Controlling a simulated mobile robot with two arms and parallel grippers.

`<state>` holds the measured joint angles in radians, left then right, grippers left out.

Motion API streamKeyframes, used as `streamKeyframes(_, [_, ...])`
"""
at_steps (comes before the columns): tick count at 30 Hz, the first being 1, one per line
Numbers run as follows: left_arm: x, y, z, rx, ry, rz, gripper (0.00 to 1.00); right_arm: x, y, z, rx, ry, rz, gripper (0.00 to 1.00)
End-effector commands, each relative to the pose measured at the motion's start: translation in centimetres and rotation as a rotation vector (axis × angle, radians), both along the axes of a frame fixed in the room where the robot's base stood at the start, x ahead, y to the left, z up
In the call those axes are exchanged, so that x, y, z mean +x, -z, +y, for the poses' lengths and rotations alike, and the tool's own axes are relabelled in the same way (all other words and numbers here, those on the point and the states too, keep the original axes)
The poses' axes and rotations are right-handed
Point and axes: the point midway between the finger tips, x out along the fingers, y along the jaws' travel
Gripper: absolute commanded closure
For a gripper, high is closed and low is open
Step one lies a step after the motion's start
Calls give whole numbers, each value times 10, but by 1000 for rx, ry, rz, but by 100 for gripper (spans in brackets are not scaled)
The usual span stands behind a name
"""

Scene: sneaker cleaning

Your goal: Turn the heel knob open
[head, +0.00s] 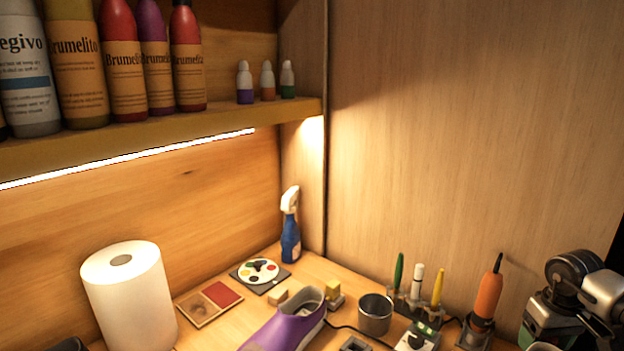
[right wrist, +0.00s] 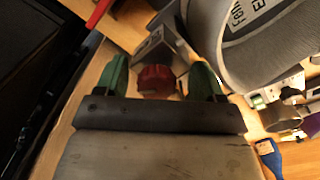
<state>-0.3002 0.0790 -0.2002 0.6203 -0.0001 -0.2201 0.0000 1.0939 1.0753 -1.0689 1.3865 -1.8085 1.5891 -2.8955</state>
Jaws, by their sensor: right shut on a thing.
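A red ribbed knob (right wrist: 155,82) sits on a grey metal bracket (right wrist: 160,48) in the right wrist view. My right gripper (right wrist: 161,76) has its two green fingers on either side of this knob and is shut on it. Which way the knob is turned cannot be told. In the head view, my right gripper (head: 548,322) is at the lower right edge, and the knob does not show there. A purple sneaker (head: 285,328) with a grey opening lies at the bottom middle of the head view, partly cut off. My left gripper is not in view.
A large grey rounded body with lettering (right wrist: 262,40) is close beside the knob. On the bench (head: 250,295) stand a paper roll (head: 128,300), a metal cup (head: 375,315), an orange-handled tool (head: 488,295) and a blue spray bottle (head: 290,240). A bottle shelf (head: 180,124) hangs at the upper left.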

Motion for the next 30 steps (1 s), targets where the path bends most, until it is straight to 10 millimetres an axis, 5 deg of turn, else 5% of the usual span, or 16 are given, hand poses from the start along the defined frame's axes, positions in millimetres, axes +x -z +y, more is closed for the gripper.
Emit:
streamKeyframes(3, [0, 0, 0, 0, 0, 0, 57, -1, 0, -3, -6, 2, 4, 52])
streamKeyframes(4, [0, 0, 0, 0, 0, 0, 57, -1, 0, -3, -6, 3, 3, 33])
streamKeyframes(6, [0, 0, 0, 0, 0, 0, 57, -1, 0, -3, -7, 4, 3, 41])
streamKeyframes(14, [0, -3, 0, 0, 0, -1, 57, -1, -4, -4, -8, 8, 0, 41])
streamKeyframes(30, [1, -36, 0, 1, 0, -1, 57, 0, -48, -3, -4, 7, -3, 49])
